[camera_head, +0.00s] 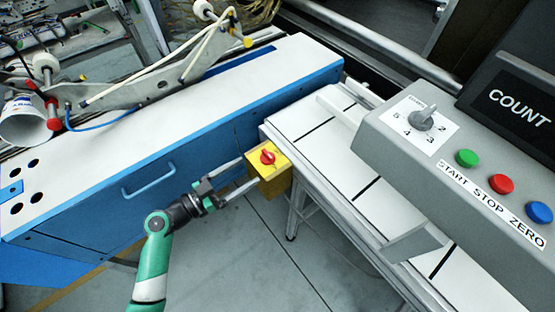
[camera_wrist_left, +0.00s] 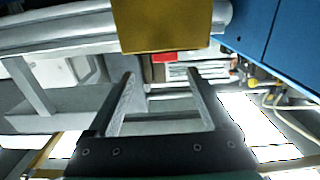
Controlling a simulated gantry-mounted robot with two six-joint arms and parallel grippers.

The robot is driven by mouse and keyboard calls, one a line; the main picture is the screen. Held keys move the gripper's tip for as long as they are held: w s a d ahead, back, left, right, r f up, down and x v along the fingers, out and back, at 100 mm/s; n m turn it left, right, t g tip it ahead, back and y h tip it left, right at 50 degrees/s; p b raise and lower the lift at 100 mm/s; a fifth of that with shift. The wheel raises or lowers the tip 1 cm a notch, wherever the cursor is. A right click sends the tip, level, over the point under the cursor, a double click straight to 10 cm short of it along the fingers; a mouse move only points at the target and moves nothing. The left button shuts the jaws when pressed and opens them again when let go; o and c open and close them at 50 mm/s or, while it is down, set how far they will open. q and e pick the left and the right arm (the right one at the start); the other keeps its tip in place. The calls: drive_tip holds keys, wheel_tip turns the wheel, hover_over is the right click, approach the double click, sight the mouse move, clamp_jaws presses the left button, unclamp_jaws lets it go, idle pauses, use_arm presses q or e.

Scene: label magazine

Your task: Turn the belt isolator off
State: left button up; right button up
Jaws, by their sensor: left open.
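The belt isolator is a yellow box (camera_head: 280,163) with a red rotary knob (camera_head: 267,157) on its face, mounted at the near end of the white belt conveyor. My left gripper (camera_head: 250,172) is open beside the box, its two fingers pointing towards it, with nothing seen between them. In the left wrist view the yellow box (camera_wrist_left: 175,25) fills the top middle, and the red knob (camera_wrist_left: 165,57) shows at its lower edge. The knob lies just beyond and between the open fingertips (camera_wrist_left: 160,74); contact cannot be told. My right gripper is in neither view.
The blue cabinet (camera_head: 190,165) with its handle stands left of the isolator. The belt conveyor (camera_head: 325,140) runs to the right. A grey control panel (camera_head: 450,135) carries a selector dial (camera_head: 422,118) and green, red and blue buttons. The floor below is open.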

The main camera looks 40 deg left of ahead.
sight(276, 154)
use_arm(q)
drive_tip(key=w, duration=0.4)
drive_tip(key=w+d, duration=0.1)
drive_tip(key=w, duration=0.3)
drive_tip(key=w+b, duration=0.1)
drive_tip(key=w, duration=0.3)
drive_tip(key=shift+w+d+r, duration=0.15)
drive_tip(key=shift+r, duration=0.2)
clamp_jaws()
